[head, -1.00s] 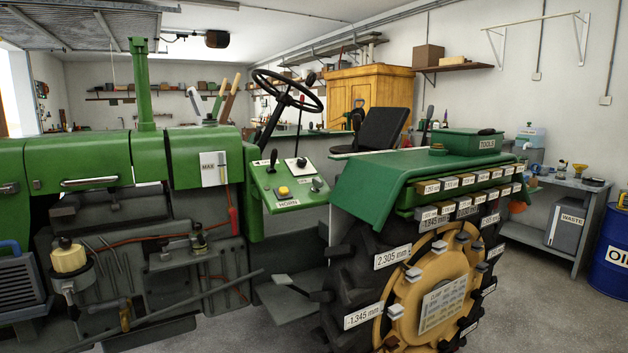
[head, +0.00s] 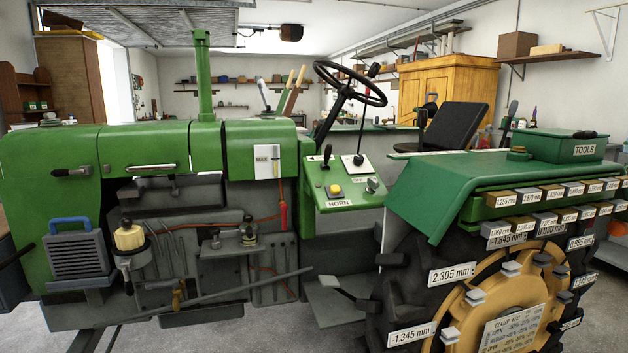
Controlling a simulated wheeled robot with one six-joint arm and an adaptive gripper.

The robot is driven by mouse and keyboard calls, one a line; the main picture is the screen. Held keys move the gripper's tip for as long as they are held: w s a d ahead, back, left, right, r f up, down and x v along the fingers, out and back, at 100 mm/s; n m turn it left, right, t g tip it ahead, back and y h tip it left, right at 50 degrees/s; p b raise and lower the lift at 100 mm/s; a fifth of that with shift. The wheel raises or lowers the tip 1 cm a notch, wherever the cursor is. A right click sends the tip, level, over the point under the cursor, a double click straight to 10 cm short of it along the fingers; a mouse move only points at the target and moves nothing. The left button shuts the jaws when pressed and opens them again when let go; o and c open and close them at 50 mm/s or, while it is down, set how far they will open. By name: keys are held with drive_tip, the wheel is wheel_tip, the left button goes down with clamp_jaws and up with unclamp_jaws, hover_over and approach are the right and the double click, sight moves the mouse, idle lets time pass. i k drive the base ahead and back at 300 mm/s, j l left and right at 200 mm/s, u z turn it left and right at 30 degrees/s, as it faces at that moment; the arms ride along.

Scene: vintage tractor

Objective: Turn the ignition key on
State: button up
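The ignition key (head: 372,184) appears as a small grey knob-like part at the right of the green dash panel (head: 347,201), beside a small label that seems to read "OFF". It is too small to tell its exact angle. On the same panel are a yellow horn button (head: 334,190) above a "HORN" label, a black-knobbed lever (head: 327,156) and a white plate with another lever (head: 358,159). The steering wheel (head: 349,84) stands above and behind the panel. My gripper does not show in the head view.
The green fender (head: 430,200) and big rear wheel (head: 470,300) stand right of the panel. A step (head: 345,300) juts out below it. The green hood (head: 60,165) extends left. Grey floor (head: 240,335) shows in front of the tractor.

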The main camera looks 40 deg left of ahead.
sight(374, 184)
drive_tip(key=i+j+u, duration=0.1)
drive_tip(key=u, duration=0.3)
drive_tip(key=i+u, duration=0.55)
drive_tip(key=u, duration=0.3)
drive_tip(key=i+u, duration=0.4)
drive_tip(key=i, duration=0.3)
